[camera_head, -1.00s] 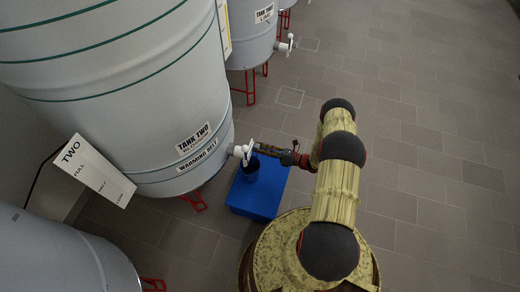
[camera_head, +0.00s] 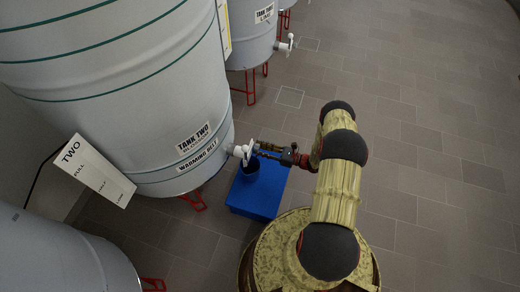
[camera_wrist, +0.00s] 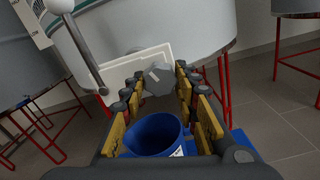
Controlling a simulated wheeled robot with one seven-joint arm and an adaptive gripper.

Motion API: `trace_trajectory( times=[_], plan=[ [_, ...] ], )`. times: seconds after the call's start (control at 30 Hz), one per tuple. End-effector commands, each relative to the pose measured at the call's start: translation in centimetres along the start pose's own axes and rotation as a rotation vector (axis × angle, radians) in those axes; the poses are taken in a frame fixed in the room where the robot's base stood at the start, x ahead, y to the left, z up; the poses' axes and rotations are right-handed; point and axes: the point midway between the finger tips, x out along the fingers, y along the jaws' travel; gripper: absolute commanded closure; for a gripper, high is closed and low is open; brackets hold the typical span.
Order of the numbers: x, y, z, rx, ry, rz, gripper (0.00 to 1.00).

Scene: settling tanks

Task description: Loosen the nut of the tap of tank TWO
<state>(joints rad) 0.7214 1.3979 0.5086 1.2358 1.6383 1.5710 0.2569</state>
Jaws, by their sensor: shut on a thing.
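Tank TWO (camera_head: 120,85) is the big pale grey tank at the left, with "TANK TWO" and "WARMING BELT" labels. Its white tap (camera_head: 243,152) sticks out low on the right side. In the wrist view, the grey faceted nut (camera_wrist: 158,79) sits between my fingertips, in front of a pale plate. A grey lever with a white knob (camera_wrist: 84,50) rises at the left of the nut. My gripper (camera_head: 261,149) reaches the tap from the right; its yellow-padded fingers (camera_wrist: 159,82) are shut on the nut. The gripper hides the nut in the head view.
A dark blue bucket (camera_head: 250,166) stands on a blue box (camera_head: 262,196) under the tap; its inside shows in the wrist view (camera_wrist: 155,133). A card reading "TWO FULL" (camera_head: 92,170) hangs left. Another tank (camera_head: 250,40) stands behind. The floor at right is clear.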

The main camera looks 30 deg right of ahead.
Motion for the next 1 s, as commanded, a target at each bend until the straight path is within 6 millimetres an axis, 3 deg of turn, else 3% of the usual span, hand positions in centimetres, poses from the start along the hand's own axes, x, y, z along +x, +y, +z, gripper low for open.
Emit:
trace_trajectory(
  times=[1.0],
  plan=[
    [-0.03, -0.13, -0.01, -0.937, 0.002, -0.001, 0.95]
  ],
)
